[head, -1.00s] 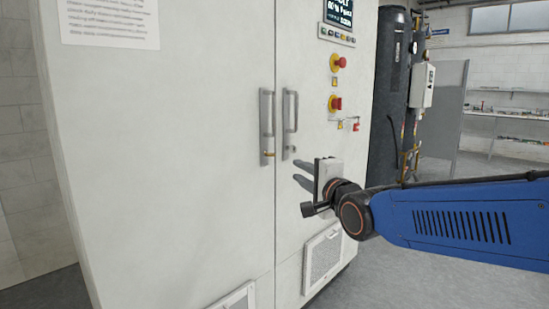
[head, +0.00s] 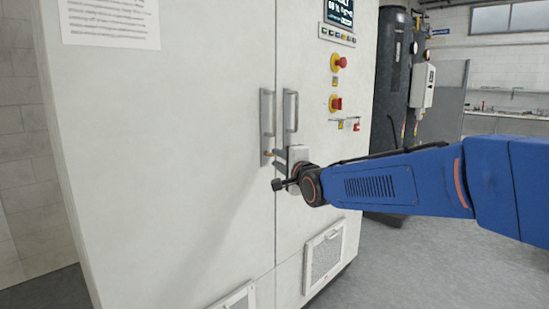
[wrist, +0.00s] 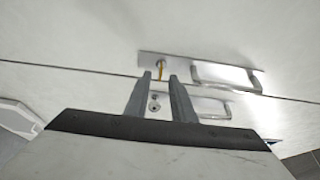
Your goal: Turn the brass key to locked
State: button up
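The brass key (wrist: 161,68) sits in the lock at one end of a metal handle plate (wrist: 180,63) on the left cabinet door. It shows as a small golden tip in the head view (head: 268,154), right beside my fingertips. My gripper (wrist: 160,76) is open, with its two grey fingers apart and nothing held between them. In the wrist view the key appears in line with the gap, just beyond the fingertips. I cannot tell whether the fingers touch it. In the head view my gripper (head: 277,158) reaches across the door seam from the right.
The right door's handle (head: 290,111) stands out just above my gripper. A second keyhole plate (wrist: 155,104) lies under the fingers in the wrist view. Open floor lies at right.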

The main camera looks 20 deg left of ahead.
aim_at(273, 155)
jog(key=shift+x, duration=1.7)
grip_shut()
jog(key=shift+n, duration=0.3)
jog(key=shift+w+d+f+n+g+y, duration=0.15)
jog(key=shift+n+g+y, duration=0.85)
jog(key=shift+n, duration=2.65)
jog(key=shift+w+a+f+n+g+y, duration=0.15)
jog(key=shift+n+g+y, duration=0.2)
jog(key=shift+n+y, duration=2.25)
jog(key=shift+d+f+n+g+y, duration=0.25)
jog(key=shift+n+g, duration=0.4)
jog(key=shift+n, duration=4)
jog(key=shift+a+r, duration=0.1)
jog(key=shift+r, duration=0.05)
